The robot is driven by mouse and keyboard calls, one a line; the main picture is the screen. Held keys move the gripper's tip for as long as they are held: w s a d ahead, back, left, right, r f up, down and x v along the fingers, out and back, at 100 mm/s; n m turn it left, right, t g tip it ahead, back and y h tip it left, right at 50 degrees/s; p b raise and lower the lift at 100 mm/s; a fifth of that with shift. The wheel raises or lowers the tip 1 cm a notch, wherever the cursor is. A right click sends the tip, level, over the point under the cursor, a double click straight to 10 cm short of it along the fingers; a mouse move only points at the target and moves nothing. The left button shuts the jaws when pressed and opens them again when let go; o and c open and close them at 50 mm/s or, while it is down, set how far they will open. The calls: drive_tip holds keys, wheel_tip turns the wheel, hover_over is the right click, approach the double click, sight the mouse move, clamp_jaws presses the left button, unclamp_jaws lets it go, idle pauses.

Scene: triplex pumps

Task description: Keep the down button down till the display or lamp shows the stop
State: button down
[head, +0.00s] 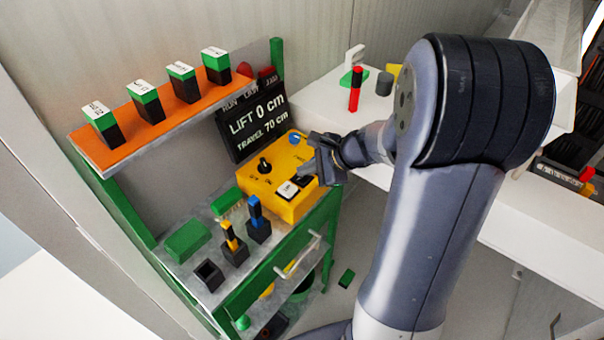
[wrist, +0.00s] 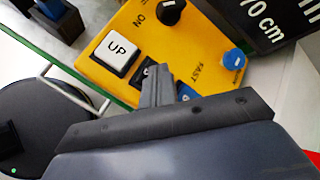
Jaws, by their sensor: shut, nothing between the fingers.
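The yellow control box (head: 283,205) stands on the green cart and also fills the middle of the wrist view (wrist: 200,38). It carries a white UP button (wrist: 117,50). Beside UP is a black button (wrist: 141,73), partly hidden by my fingers, its label unreadable. My gripper (wrist: 155,72) is shut and empty, its fingertips over or against the black button; I cannot tell whether it is pressed. In the head view my gripper (head: 318,172) is at the box's right side. The black display (head: 252,122) reads LIFT 0 cm, TRAVEL 70 cm.
The box also has a black knob (wrist: 170,12) and a blue knob (wrist: 233,58). An orange shelf (head: 150,132) with several green-topped blocks is at left. Blue and yellow tools in black holders stand before the box. A white table (head: 340,115) is behind.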

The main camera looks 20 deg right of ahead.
sight(307, 178)
idle(0.3)
drive_tip(key=shift+r+p, duration=0.75)
drive_tip(key=shift+r, duration=0.2)
wheel_tip(307, 178, up, 5)
drive_tip(key=p, duration=0.4)
idle(0.4)
